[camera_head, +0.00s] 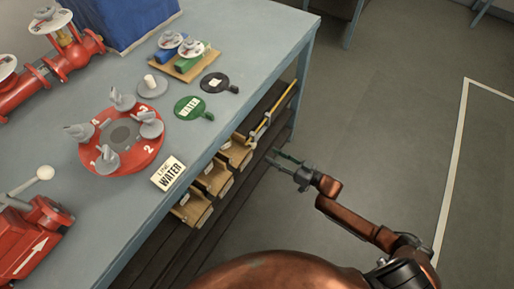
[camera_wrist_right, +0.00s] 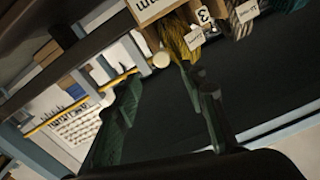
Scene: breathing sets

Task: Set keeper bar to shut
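A thin yellow bar (camera_head: 274,112) runs along the front of the shelf under the bench; it looks like the keeper bar, but no label on it is readable. A yellow strip (camera_wrist_right: 48,120) also crosses the left of the right wrist view; I cannot tell whether it is the same bar. My right gripper (camera_head: 275,157) is open and empty, in front of the shelf and apart from the bar. Its two dark green fingers (camera_wrist_right: 160,80) stand well apart in the wrist view. My left gripper is out of view.
Open wooden bins (camera_head: 214,178) with labels line the shelf. The blue-grey bench (camera_head: 240,50) above carries a red ring with grey handles (camera_head: 122,140), a green round tag (camera_head: 188,108) and red valve pipes (camera_head: 65,65). The floor (camera_head: 400,110) to the right is clear.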

